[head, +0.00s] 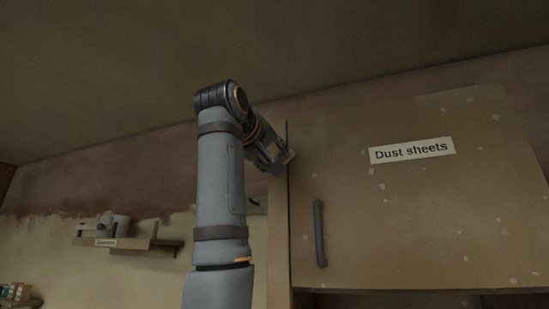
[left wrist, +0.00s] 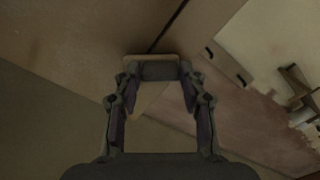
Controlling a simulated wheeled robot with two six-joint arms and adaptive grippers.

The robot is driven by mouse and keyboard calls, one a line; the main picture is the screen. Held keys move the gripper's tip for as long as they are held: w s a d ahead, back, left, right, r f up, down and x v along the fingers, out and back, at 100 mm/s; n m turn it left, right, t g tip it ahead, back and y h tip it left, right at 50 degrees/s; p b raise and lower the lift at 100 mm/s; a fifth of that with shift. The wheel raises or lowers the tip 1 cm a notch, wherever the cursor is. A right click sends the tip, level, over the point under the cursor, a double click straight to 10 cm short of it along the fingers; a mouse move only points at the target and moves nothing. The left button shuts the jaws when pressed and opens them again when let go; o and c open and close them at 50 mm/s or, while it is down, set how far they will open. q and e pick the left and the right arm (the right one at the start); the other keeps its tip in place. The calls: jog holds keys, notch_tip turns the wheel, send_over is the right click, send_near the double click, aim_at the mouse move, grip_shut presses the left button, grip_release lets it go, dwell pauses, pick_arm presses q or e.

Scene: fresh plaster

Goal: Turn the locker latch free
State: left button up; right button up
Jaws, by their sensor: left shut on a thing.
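The locker door (head: 430,215) is a tan panel with a "Dust sheets" label and a dark vertical handle (head: 320,234); it looks closed. The latch (head: 291,157) is a small pale piece at the door's upper left edge, mostly hidden by my gripper. In the left wrist view, the latch (left wrist: 150,58) shows as a tan bar with a dark grey block between my fingertips, near the dark door seam. My left gripper (head: 275,158) is shut on the latch; its fingers also show in the left wrist view (left wrist: 160,76). My right gripper is in neither view.
A wall shelf (head: 160,244) with a labelled grey item hangs at the left. Another small shelf with objects (head: 18,292) is at the lower left. The ceiling (head: 180,50) is above my arm. The space in front of the door is clear.

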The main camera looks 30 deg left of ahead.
pick_arm(q)
jog(key=shift+s+a+r+n+p, duration=0.1)
jog(key=shift+a+n+p, duration=0.05)
jog(key=shift+n, duration=1.6)
jog(key=shift+w+a+r+n+p, duration=0.1)
jog(key=shift+a+n, duration=0.05)
jog(key=shift+n, duration=1.55)
jog(key=shift+s+a+r+n+p, duration=0.1)
jog(key=shift+a+n+p, duration=0.05)
jog(key=shift+n, duration=1.6)
jog(key=shift+f+n, duration=0.15)
jog(key=shift+n, duration=0.15)
jog(key=o, duration=0.8)
jog(key=shift+c, duration=0.2)
jog(key=o, duration=0.4)
jog(key=shift+s, duration=0.2)
jog(key=v, duration=1.2)
jog(key=shift+a, duration=0.1)
